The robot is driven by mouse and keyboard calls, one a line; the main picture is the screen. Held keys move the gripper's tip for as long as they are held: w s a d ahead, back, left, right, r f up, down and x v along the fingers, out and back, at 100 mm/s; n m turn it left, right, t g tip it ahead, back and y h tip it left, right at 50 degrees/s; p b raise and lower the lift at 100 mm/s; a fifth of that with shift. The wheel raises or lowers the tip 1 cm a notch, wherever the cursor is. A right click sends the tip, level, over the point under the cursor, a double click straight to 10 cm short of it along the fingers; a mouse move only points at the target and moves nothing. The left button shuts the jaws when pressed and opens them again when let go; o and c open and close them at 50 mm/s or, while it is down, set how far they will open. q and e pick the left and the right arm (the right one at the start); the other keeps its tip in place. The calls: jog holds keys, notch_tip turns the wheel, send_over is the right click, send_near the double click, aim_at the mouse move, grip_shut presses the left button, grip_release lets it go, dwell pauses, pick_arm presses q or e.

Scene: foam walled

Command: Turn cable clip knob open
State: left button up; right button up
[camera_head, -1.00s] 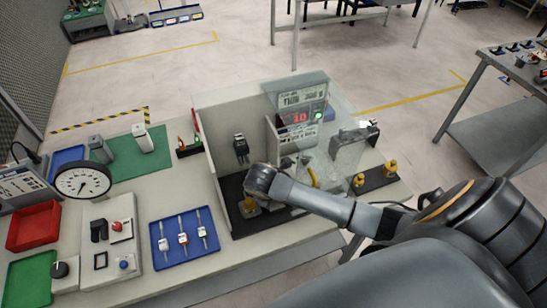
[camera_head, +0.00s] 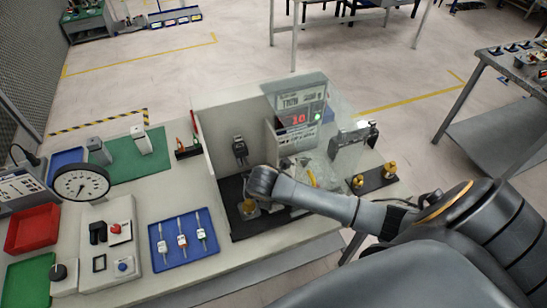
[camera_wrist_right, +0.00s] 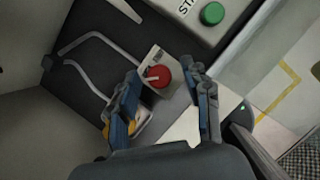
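In the right wrist view a red round knob (camera_wrist_right: 160,76) with a pale pointer sits on a small grey labelled block (camera_wrist_right: 152,62); it looks like the cable clip knob. My right gripper (camera_wrist_right: 163,70) is open, with a blue-grey finger to each side of the knob. I cannot tell whether either finger touches it. In the head view my right arm reaches in from the right to the dark base (camera_head: 236,222) of the walled station, and its wrist hides the knob and fingertips. My left gripper is not in view.
Grey walls (camera_head: 209,153) enclose the station. A display unit (camera_head: 297,105) stands behind, with a clear panel at its right. Yellow fittings (camera_head: 389,169) stand on the right. A blue tray (camera_head: 160,263) and a dial gauge (camera_head: 82,183) are at left. A green button (camera_wrist_right: 212,13) is above the knob.

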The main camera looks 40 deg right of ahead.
jog(key=shift+r, duration=0.1)
jog(key=v, duration=1.1)
jog(key=shift+a+r, duration=0.2)
jog(key=shift+r, duration=0.15)
jog(key=shift+s, duration=0.15)
